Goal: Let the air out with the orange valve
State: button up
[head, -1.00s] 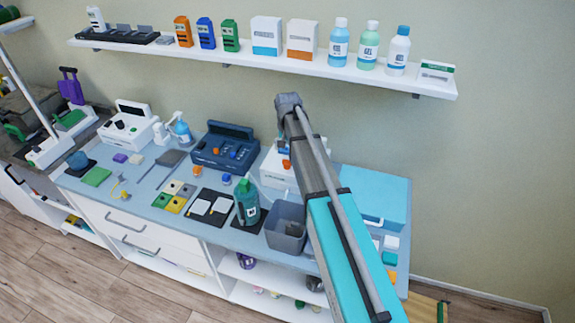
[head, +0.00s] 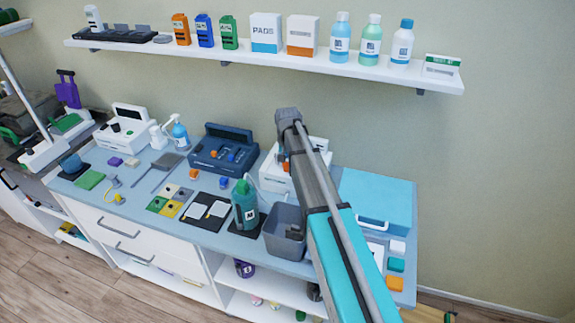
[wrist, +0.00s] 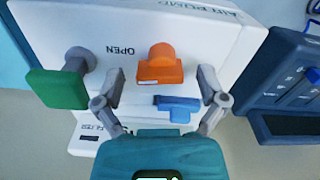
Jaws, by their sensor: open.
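The white air pump (wrist: 205,40) fills much of the wrist view, its lettering upside down. The orange valve (wrist: 160,65) sits on its face beside the word OPEN. A green knob or lever (wrist: 57,88) is to its left, and a blue one (wrist: 177,103) is just below it. My gripper (wrist: 160,85) is open, with one finger on each side of the orange valve in the picture; I cannot tell whether either touches it. In the head view the pump (head: 268,176) and its orange valve (head: 286,166) are partly hidden by my arm.
A dark blue console (head: 222,155) stands close left of the pump. A green bottle (head: 245,203) and a grey bin (head: 284,232) are in front. A turquoise case (head: 375,205) lies to the right. A loaded wall shelf (head: 440,80) runs above.

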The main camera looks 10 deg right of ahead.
jog(key=c, duration=1.2)
jog(key=shift+o, duration=0.2)
jog(key=shift+n, duration=0.4)
jog(key=n, duration=1.1)
jog(key=shift+w, duration=0.1)
jog(key=shift+n, duration=2.1)
